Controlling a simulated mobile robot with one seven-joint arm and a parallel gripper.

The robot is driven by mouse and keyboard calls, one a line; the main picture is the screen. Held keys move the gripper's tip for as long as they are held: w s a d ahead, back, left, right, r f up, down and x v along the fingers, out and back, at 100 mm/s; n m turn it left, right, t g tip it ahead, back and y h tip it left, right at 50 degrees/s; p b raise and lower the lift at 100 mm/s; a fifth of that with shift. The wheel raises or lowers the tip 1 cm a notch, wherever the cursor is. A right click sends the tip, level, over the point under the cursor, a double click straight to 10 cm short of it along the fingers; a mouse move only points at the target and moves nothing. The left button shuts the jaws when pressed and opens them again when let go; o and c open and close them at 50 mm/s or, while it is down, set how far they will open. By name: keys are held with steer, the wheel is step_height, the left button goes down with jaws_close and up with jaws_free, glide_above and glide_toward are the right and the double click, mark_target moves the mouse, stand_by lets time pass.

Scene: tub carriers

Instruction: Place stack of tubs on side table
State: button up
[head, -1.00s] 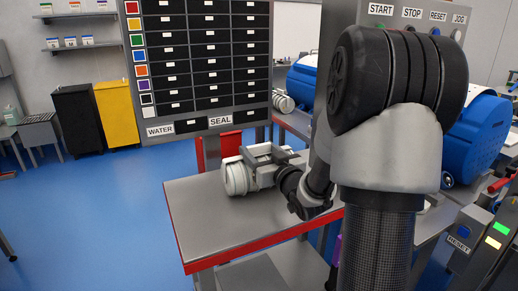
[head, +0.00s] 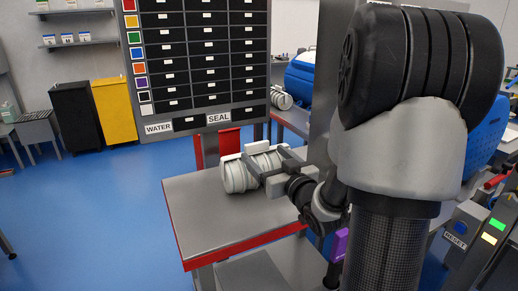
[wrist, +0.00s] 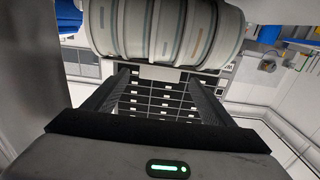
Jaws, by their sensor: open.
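The stack of tubs (head: 238,178) is a row of white, ringed tubs lying on its side at the back of the grey side table (head: 215,225), which has a red edge. In the wrist view the stack (wrist: 165,30) fills the top, just beyond my fingertips. My gripper (head: 268,170) is at the right side of the stack in the head view. In the wrist view my gripper (wrist: 160,75) has its two dark fingers spread, with nothing between them but a view of the dark panel behind. I cannot tell whether a fingertip touches the tubs.
A tall labelled rack of dark drawers (head: 205,60) stands behind the table. Blue machines (head: 300,80) are at the back right. A yellow bin (head: 115,110) and a black bin (head: 75,115) stand far left. The table's front left is bare. My arm hides the right side.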

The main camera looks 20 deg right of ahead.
steer(key=s+b, duration=0.4)
steer(key=s, duration=0.2)
steer(key=shift+d, duration=0.1)
